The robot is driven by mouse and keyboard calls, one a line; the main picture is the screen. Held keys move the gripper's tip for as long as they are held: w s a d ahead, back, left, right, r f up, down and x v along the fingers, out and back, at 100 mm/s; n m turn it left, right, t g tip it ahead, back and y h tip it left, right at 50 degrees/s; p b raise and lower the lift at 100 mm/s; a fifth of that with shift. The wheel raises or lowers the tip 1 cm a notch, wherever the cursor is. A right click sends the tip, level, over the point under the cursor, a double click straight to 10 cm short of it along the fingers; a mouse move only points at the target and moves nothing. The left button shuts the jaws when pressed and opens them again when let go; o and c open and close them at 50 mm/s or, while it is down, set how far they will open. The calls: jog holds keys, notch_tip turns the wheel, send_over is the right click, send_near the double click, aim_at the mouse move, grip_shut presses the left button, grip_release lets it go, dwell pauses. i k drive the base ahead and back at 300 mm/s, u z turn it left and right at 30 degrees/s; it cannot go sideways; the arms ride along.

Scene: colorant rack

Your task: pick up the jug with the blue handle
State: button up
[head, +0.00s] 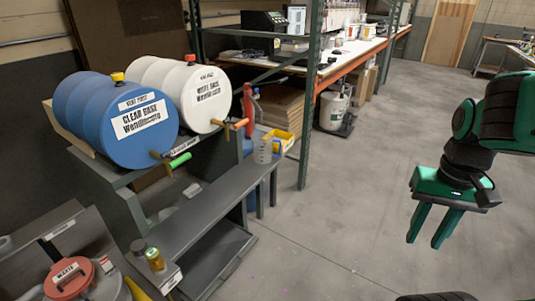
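A small grey, translucent jug-like container (262,151) stands upright at the far end of the grey shelf. A blue patch (248,146) shows at its left side; I cannot tell whether this is its handle. No other jug with a clear blue handle shows. My gripper (425,243) is at the right, pointing down over open floor. Its two green fingers are apart with nothing between them. It is well to the right of the container, not touching anything.
A blue drum (110,125) and a white drum (190,92) lie on a rack above the grey shelf (190,222). A yellow bin (284,141) is beside the container. A green upright post (313,100) stands just right. The floor (340,225) between shelf and gripper is clear.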

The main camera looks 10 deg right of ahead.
aim_at(267, 149)
jog(key=z, duration=0.45)
jog(key=i, duration=1.75)
jog(key=z, duration=0.3)
